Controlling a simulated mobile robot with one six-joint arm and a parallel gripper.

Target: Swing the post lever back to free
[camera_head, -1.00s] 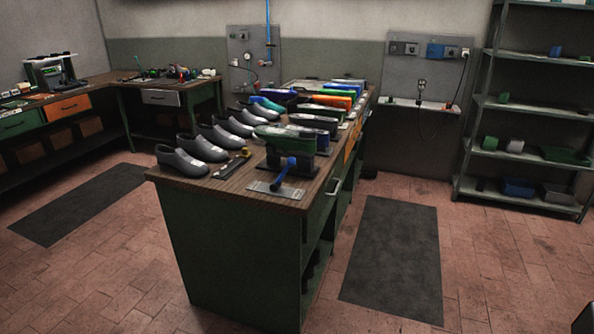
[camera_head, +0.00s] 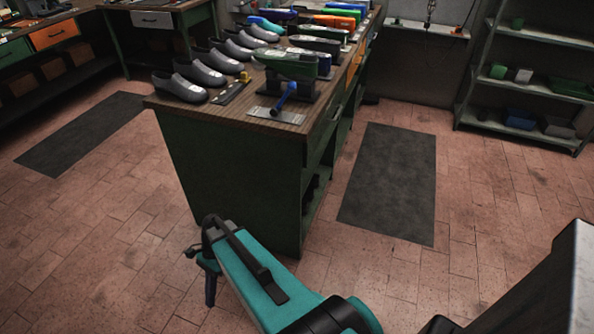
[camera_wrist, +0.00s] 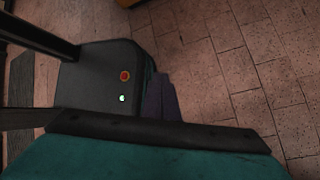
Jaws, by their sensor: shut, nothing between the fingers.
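The post lever (camera_head: 286,96) is a blue lever with a rounded knob at its upper end, on a pale plate (camera_head: 262,112) at the near end of the bench. It slants up and to the right in the head view. Any markings on the plate are too small to read. My gripper (camera_head: 210,296) hangs low in front of the bench, well below the lever and apart from it. In the wrist view its dark fingers (camera_wrist: 160,80) appear side by side, shut and empty, over the floor. The lever is not in the wrist view.
A green heel-press form (camera_head: 290,66) stands just behind the lever. Several grey shoes (camera_head: 200,72) line the left of the wooden-topped bench (camera_head: 230,175). A dark mat (camera_head: 388,185) lies on the right, with open tiled floor around it. Shelves (camera_head: 525,90) stand at the far right.

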